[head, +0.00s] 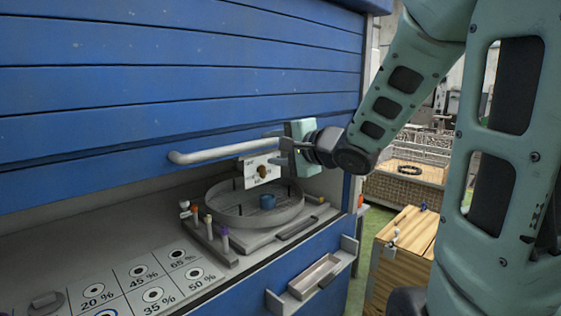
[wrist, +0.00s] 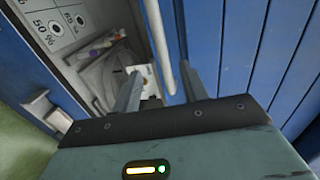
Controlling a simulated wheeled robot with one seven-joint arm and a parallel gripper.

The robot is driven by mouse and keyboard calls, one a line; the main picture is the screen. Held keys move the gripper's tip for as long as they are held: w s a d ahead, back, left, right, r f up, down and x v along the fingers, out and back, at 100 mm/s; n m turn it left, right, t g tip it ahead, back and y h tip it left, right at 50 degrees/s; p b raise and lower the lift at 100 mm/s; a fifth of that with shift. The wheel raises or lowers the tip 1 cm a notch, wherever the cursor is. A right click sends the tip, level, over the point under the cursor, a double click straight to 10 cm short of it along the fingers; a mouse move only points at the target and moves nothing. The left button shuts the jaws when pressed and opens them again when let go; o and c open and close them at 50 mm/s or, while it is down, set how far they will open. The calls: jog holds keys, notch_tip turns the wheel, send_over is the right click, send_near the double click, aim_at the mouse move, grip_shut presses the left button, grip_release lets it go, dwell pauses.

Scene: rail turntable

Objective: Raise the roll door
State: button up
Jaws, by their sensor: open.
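The blue slatted roll door (head: 180,90) hangs partly raised, with the turntable bay open below it. It also shows at the right of the wrist view (wrist: 235,50). Its pale grey bar handle (head: 215,152) runs along the lower part of the door. My gripper (head: 284,151) is at the right end of the handle, with its fingers apart. In the wrist view, the handle (wrist: 160,40) runs into the gap between the two fingers of my gripper (wrist: 164,72). I cannot tell whether either finger touches the bar.
A panel of percent marks (head: 140,285) lies at front left.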

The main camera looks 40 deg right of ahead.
jog(key=shift+s+r+b, duration=0.15)
jog(key=shift+s+b, duration=0.2)
jog(key=shift+s, duration=0.35)
jog(key=s+a+f+n+g, duration=0.1)
jog(key=a+f+n+g, duration=0.3)
jog(key=a+f+n, duration=0.4)
jog(key=s+a+f+n+g, duration=0.25)
jog(key=a+f+n, duration=0.25)
jog(key=a, duration=0.5)
jog(key=s+a+f+n+g, duration=0.3)
jog(key=s+a+n+g, duration=0.1)
jog(key=s, duration=0.5)
jog(key=s+a+f+n+g, duration=0.3)
jog(key=s+a+n+g, duration=0.2)
jog(key=s+a+n, duration=0.2)
jog(key=s+n, duration=0.1)
jog(key=s, duration=0.1)
jog(key=shift+s+f, duration=0.4)
